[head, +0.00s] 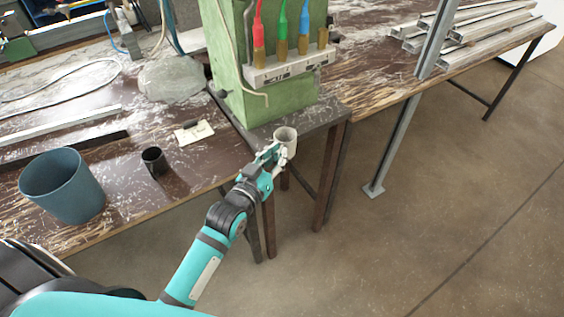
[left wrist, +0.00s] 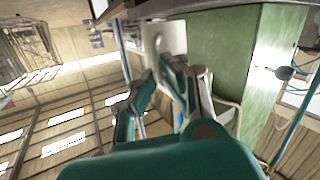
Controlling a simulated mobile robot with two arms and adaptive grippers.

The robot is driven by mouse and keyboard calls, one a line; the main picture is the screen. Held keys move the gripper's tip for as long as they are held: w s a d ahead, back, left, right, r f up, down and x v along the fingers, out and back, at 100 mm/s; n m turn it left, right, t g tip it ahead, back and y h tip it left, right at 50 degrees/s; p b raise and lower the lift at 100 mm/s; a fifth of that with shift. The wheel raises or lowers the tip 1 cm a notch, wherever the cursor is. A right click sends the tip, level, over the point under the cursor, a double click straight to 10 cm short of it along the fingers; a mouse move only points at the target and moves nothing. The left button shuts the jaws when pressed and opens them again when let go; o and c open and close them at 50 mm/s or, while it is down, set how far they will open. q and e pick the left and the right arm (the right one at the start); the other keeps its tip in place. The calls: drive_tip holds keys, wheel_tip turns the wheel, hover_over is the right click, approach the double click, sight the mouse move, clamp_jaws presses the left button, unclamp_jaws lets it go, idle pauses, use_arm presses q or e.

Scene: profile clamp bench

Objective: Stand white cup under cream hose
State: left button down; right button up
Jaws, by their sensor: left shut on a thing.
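The white cup (head: 286,136) is upright at the front edge of the small dark stand below the green column. My left gripper (head: 271,158) is shut on the cup from its near left side. I cannot tell if the cup's base touches the stand or is held above it. The cream hose (head: 241,84) runs down the column's left face, and its lower end is a little up and left of the cup. In the left wrist view the cup (left wrist: 166,36) is pale, beyond the gripper fingers (left wrist: 172,70). My right gripper is not in view.
The green column (head: 232,55) carries red, green and blue nozzles on a white rail (head: 288,68). A blue bucket (head: 62,188), a small dark cup (head: 154,161) and a grey stone-like lump (head: 171,79) stand on the left bench. Metal profiles (head: 470,30) lie on the right bench.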

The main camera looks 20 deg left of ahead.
use_arm(q)
drive_tip(key=shift+w+a+f+b, duration=0.15)
drive_tip(key=shift+w+a+b, duration=0.2)
drive_tip(key=shift+w+a, duration=0.75)
drive_tip(key=shift+w+a+f+b, duration=0.25)
drive_tip(key=shift+w+a, duration=0.55)
drive_tip(key=shift+a, duration=0.5)
drive_tip(key=shift+w+a+f+b, duration=0.1)
drive_tip(key=shift+w+a+b, duration=0.3)
drive_tip(key=shift+w+a, duration=0.7)
drive_tip(key=shift+s+a, duration=0.1)
drive_tip(key=shift+a, duration=0.1)
drive_tip(key=shift+a+r, duration=0.1)
drive_tip(key=shift+f, duration=0.35)
drive_tip(key=c, duration=1.4)
unclamp_jaws()
drive_tip(key=shift+o, duration=0.2)
drive_tip(key=shift+s, duration=0.1)
